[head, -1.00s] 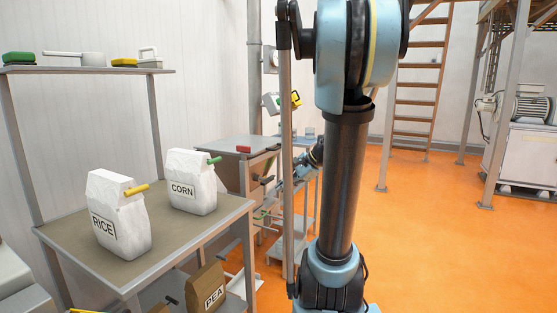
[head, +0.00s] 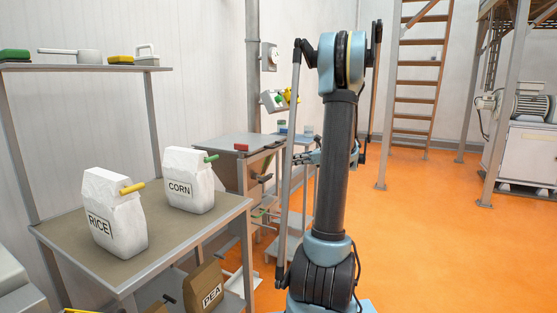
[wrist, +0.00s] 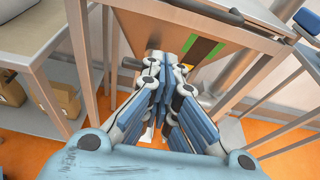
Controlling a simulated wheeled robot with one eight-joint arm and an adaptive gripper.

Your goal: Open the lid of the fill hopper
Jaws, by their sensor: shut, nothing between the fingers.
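In the wrist view, the hopper's brownish side (wrist: 190,38) with a green strip fills the upper middle. My gripper (wrist: 165,75) is shut and empty, its fingers pointing toward that side, below the top edge. Contact cannot be told. In the head view my gripper is small and partly hidden behind my arm, just right of the hopper.
A table (head: 150,250) with rice (head: 115,215) and corn (head: 189,180) bags stands left, with a pea bag (head: 207,287) below. In the wrist view, steel legs (wrist: 80,55) flank my gripper. The orange floor (head: 440,220) at right is largely clear.

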